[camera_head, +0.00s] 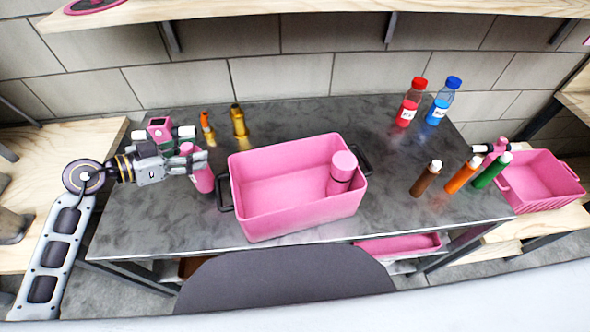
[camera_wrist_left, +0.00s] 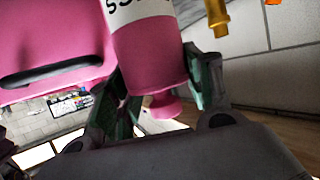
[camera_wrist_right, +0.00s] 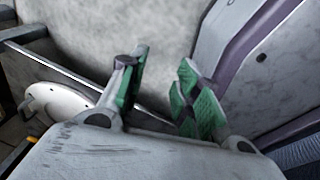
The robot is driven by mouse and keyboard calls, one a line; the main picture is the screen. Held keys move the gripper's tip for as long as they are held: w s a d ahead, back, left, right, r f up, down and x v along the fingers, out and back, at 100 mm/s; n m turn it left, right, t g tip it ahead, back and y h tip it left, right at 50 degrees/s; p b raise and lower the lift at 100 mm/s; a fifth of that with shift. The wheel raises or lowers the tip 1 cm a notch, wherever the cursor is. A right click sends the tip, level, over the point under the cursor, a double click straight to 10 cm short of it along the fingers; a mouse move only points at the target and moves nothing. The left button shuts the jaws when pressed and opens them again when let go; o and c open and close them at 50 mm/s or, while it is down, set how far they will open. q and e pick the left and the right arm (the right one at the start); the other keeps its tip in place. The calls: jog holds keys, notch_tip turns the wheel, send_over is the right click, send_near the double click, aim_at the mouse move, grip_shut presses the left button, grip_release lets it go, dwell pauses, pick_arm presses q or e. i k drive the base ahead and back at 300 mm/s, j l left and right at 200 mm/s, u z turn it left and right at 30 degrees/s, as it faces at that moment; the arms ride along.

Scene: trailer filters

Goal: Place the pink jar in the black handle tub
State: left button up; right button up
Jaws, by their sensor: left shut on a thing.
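The black handle tub (camera_head: 262,212) is a pink open tub with black handles at its two ends, in the middle of the table. One pink jar (camera_head: 341,172) stands inside it at the right end. Another pink jar (camera_head: 203,180) is at the tub's left, outside it, held by my left gripper (camera_head: 194,160). In the left wrist view this labelled jar (camera_wrist_left: 150,60) sits between the closed fingers. In that view the tub (camera_wrist_left: 50,35) fills the upper left. My right gripper (camera_wrist_right: 160,85) is open and empty in the right wrist view; the head view does not show it.
Orange (camera_head: 207,127) and gold (camera_head: 239,122) bottles stand behind the left jar. Red (camera_head: 409,103) and blue (camera_head: 441,102) bottles stand at the back right. Brown, orange and green bottles (camera_head: 461,178) stand at the right. A pink crate (camera_head: 542,178) is on the right side table.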

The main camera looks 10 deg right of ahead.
aim_at(264, 211)
jog(key=k+l+u, duration=0.2)
jog(key=k+u, duration=0.15)
jog(key=k, duration=0.25)
jog(key=k+l+u, duration=0.15)
jog(key=l, duration=0.2)
jog(key=l+u, duration=0.1)
jog(key=l, duration=0.3)
jog(key=k+l+u, duration=0.25)
jog(key=l, duration=0.4)
jog(key=k+l+u, duration=0.15)
jog(key=l, duration=0.2)
jog(key=k+l+u, duration=0.1)
jog(key=l, duration=0.3)
jog(key=k+l+u, duration=0.15)
jog(key=l, duration=0.2)
